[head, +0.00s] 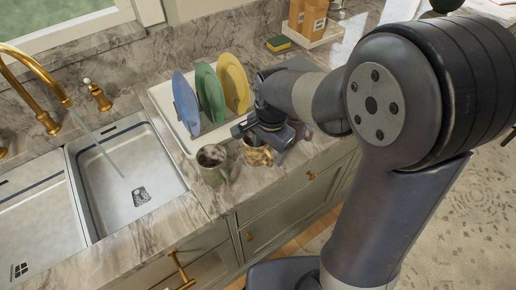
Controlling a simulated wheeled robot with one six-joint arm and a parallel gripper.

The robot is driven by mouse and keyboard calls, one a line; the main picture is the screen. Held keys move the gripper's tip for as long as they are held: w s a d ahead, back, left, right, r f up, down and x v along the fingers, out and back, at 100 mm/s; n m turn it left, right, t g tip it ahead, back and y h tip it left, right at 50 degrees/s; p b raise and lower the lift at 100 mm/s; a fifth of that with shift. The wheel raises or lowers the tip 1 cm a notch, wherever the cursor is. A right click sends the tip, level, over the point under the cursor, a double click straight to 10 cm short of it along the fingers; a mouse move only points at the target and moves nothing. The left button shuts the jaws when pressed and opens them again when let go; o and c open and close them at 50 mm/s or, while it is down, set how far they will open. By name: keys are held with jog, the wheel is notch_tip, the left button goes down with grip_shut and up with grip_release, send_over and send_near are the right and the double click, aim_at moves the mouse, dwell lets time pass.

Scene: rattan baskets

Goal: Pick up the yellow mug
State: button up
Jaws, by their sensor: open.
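The yellow mug (256,156) stands on the marble counter, just in front of the white dish tray, with a brownish pattern on its side. My gripper (263,139) is open right at it and covers its upper and back part. I cannot tell whether the fingers touch the mug or are fully around it. A green mug (212,166) stands close by on the left, with its handle turned toward the yellow mug.
A white dish tray (165,97) holds upright blue (186,104), green (210,92) and yellow (233,83) plates just behind the gripper. A sink (128,180) is at the left. A sponge (278,43) lies behind. The counter's front edge is close to the mugs.

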aim_at(266, 164)
notch_tip(266, 164, down, 5)
jog(key=shift+a+r+p, duration=0.1)
jog(key=shift+a+p, duration=0.05)
jog(key=shift+p, duration=0.3)
grip_shut()
dwell(0.5)
